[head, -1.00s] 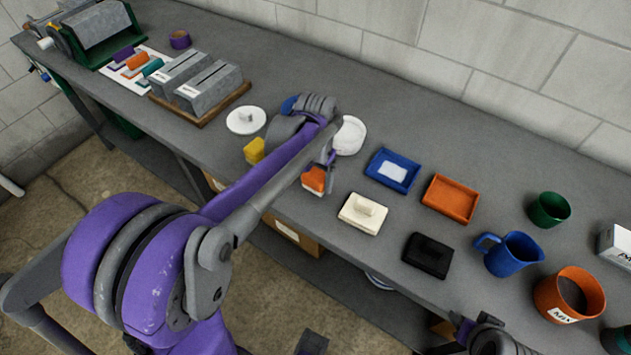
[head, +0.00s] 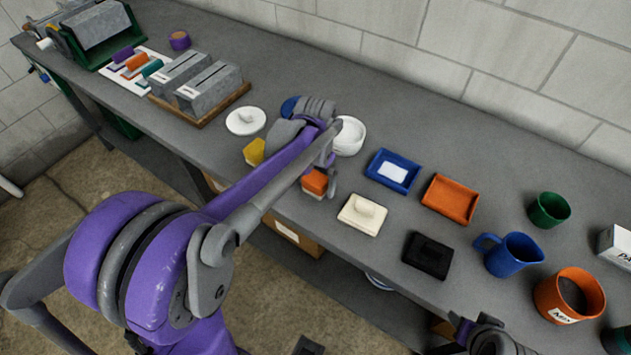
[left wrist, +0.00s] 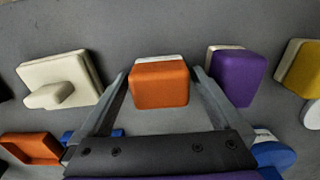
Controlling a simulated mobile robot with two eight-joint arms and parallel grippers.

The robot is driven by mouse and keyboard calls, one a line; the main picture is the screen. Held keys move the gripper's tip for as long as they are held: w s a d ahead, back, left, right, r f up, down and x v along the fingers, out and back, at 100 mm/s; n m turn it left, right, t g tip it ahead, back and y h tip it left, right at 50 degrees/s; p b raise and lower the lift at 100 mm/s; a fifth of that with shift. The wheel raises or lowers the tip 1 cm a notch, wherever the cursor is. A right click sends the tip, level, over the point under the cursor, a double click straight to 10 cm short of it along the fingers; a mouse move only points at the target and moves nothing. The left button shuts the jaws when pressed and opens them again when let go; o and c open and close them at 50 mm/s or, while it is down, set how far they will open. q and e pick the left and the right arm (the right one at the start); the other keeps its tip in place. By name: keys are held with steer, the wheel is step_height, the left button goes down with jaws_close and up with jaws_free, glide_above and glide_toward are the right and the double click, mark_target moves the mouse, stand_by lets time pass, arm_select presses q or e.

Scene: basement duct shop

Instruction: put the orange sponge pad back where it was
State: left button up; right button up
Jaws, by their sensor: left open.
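The orange sponge pad (head: 314,182), an orange block with a white layer, stands near the front edge of the bench, left of the cream block with a knob. In the left wrist view the orange pad (left wrist: 159,85) lies between the two spread fingers of my left gripper (left wrist: 160,90), with a gap on each side. In the head view my left gripper (head: 327,172) is at the pad and partly covers it. Only part of my right arm shows at the bottom right; its fingers are out of sight.
A purple pad (left wrist: 238,77) and a yellow pad (left wrist: 300,68) stand beside the orange one. The cream block (head: 362,212), black block (head: 428,255), blue tray (head: 392,171) and orange tray (head: 450,199) are to the right. A white bowl (head: 349,137) is behind.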

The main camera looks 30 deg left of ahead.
mark_target(316, 178)
arm_select(q)
step_height(316, 178, up, 11)
steer(key=shift+r+p, duration=0.15)
steer(key=shift+p, duration=0.25)
steer(key=s+d+f+t, duration=0.2)
steer(key=s+d+f, duration=0.1)
steer(key=s, duration=0.4)
steer(key=s+d+f+n+t, duration=0.1)
steer(key=s+d+f+t, duration=0.2)
steer(key=s+f, duration=0.3)
steer(key=shift+s+d+f, duration=0.25)
steer(key=shift+s+d, duration=0.15)
steer(key=shift+s, duration=0.65)
